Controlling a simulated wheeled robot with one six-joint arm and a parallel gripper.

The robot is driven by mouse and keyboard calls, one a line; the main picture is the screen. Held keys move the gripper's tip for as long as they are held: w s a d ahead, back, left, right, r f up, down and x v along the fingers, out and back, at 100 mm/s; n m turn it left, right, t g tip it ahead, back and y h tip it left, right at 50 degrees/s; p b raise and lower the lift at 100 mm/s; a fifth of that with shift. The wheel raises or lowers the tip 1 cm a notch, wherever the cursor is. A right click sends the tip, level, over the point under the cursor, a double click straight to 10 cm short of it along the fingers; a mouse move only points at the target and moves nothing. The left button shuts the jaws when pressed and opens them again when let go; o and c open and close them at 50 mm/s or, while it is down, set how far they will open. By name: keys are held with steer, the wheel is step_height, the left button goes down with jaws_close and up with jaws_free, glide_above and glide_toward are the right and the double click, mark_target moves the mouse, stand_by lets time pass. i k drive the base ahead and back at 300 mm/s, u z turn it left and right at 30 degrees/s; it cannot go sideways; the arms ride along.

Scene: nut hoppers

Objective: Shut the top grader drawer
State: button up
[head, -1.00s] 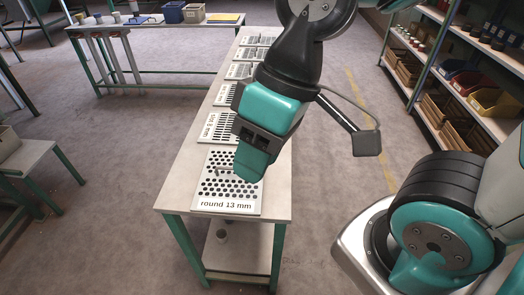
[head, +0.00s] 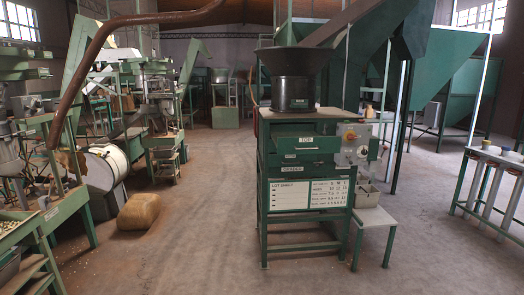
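The green grader (head: 262,190) stands in the middle of the head view on a legged frame. Its top drawer (head: 332,146), a wide green front with a small "TOP" label, lies below the black hopper (head: 291,80). This front looks set forward of the parts below it, but how far is hard to tell from here. Lower fronts with small labels sit under it, partly in shadow. My gripper is not in this view.
A control panel (head: 352,140) with a red button is at the grader's right, above a small stand (head: 375,218) with a grey bin. A tan sack (head: 139,212) lies on the floor to the left. Open floor lies in front. A table (head: 500,158) stands at far right.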

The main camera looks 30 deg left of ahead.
mark_target(287, 139)
steer(key=u, duration=1.5)
steer(key=i, duration=0.85)
steer(key=u, duration=0.6)
steer(key=i, duration=0.8)
steer(key=z, duration=0.9)
steer(key=i, duration=0.75)
steer(key=z, duration=0.7)
